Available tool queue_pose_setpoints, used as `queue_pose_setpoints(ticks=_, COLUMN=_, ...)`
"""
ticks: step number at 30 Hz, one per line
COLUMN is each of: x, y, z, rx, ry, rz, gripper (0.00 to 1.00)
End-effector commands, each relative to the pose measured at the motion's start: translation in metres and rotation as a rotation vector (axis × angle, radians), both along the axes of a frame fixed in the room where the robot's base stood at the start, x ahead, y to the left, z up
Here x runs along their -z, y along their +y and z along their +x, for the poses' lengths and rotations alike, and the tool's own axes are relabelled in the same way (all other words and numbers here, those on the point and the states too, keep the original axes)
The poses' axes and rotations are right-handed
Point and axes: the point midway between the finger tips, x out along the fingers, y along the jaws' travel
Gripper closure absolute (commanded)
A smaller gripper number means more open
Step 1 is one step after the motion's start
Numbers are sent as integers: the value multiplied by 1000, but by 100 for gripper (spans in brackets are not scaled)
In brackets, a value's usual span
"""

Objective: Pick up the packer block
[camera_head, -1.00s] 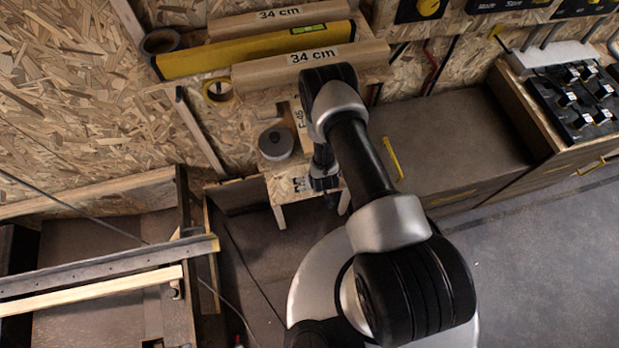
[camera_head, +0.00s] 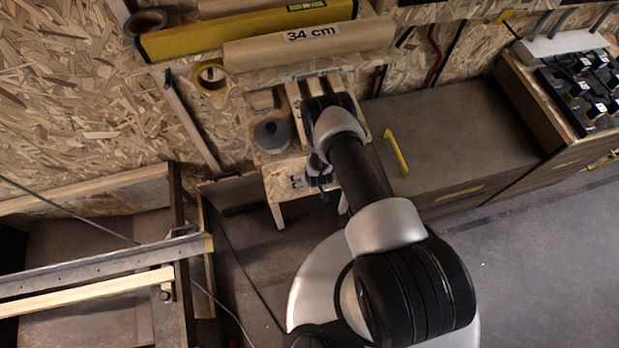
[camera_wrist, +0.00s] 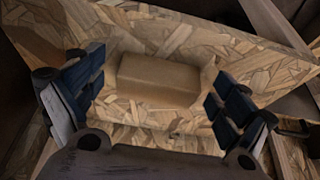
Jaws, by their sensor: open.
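The packer block seems to be the plain tan-brown block (camera_wrist: 158,80) in the wrist view, lying on a chipboard surface (camera_wrist: 260,50). My gripper (camera_wrist: 160,100) is open there, with one dark finger to the left of the block and one to the right. The block lies between and a little beyond the fingers, and I see no contact. In the head view my gripper (camera_head: 321,180) hangs at the front of a small chipboard stand (camera_head: 278,185). The block cannot be made out there, behind my gripper and arm.
A round grey object (camera_head: 272,136) sits on the stand, left of my arm. Upright boards (camera_head: 296,100) stand behind. A brown cabinet (camera_head: 450,140) stands right; a metal rail (camera_head: 100,270) lies left.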

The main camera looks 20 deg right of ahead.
Motion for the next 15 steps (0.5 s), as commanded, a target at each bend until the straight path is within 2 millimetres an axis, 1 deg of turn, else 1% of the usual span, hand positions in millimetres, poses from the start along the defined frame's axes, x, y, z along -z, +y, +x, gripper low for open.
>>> queue_pose_setpoints(ticks=5, x=-1, y=0, z=0, rx=0, ry=0, rz=0, gripper=6)
queue_pose_setpoints(ticks=6, x=-1, y=0, z=0, rx=0, ry=0, rz=0, gripper=7)
queue_pose_setpoints(ticks=15, x=-1, y=0, z=0, rx=0, ry=0, rz=0, gripper=27)
